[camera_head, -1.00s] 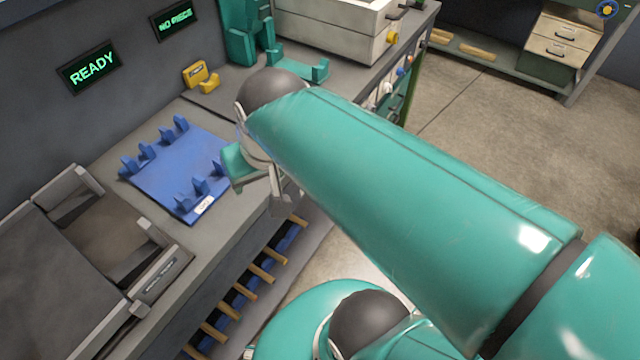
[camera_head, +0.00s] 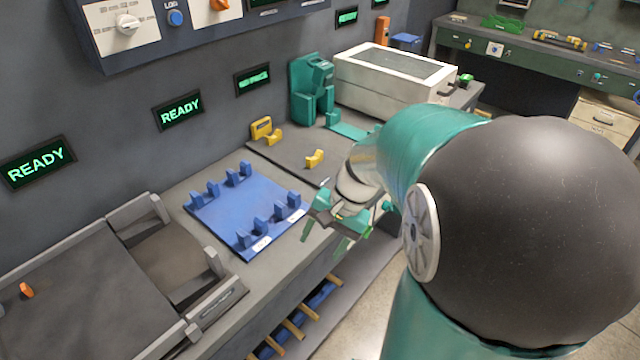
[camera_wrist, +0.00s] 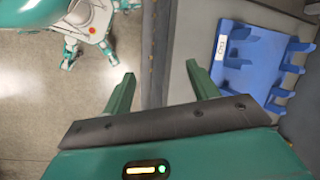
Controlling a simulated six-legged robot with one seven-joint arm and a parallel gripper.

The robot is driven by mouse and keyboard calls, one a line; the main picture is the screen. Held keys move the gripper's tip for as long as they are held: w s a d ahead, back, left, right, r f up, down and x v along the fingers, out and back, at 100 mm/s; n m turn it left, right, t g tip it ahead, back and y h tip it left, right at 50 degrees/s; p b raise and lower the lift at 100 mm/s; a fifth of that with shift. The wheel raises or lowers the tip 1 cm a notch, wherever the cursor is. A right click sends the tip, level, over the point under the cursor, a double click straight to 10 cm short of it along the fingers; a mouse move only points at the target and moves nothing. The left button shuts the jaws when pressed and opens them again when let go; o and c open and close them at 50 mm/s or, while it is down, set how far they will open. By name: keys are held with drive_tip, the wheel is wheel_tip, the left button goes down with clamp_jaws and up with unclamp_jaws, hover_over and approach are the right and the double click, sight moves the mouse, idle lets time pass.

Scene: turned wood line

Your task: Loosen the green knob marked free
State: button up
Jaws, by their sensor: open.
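I cannot make out a knob marked "free" in either view. A small dark green part (camera_head: 465,79) sits at the right end of the white box, too small to tell whether it is a knob. My gripper (camera_head: 324,238) is open and empty, pointing down by the front edge of the bench, just right of the blue cradle plate (camera_head: 240,205). In the wrist view my gripper's two green fingers (camera_wrist: 160,80) are apart, above the bench edge and floor, and the blue plate (camera_wrist: 228,75) lies to their right.
The white lidded box (camera_head: 395,80) and a green stand (camera_head: 310,90) are at the back of the bench. Yellow supports (camera_head: 262,130) stand nearer. A grey conveyor (camera_head: 80,300) lies at the left. Wall screens read READY (camera_head: 180,110). Floor is open at the right.

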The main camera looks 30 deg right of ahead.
drive_tip(key=s+d+f+m+t+y, duration=0.1)
drive_tip(key=s+d+f+m+t, duration=0.1)
drive_tip(key=d+f+m+t, duration=0.85)
drive_tip(key=s+d+f+m+t, duration=0.2)
drive_tip(key=d+f+m+t, duration=0.3)
drive_tip(key=d+f+m, duration=0.95)
drive_tip(key=w+a+r, duration=0.1)
drive_tip(key=w, duration=0.5)
drive_tip(key=w+a+r+n, duration=0.1)
drive_tip(key=w+r, duration=0.1)
drive_tip(key=w, duration=0.5)
drive_tip(key=shift+w+a+r+n+y, duration=0.2)
drive_tip(key=shift+a+n+y, duration=0.1)
drive_tip(key=shift+y, duration=0.1)
drive_tip(key=c, duration=1)
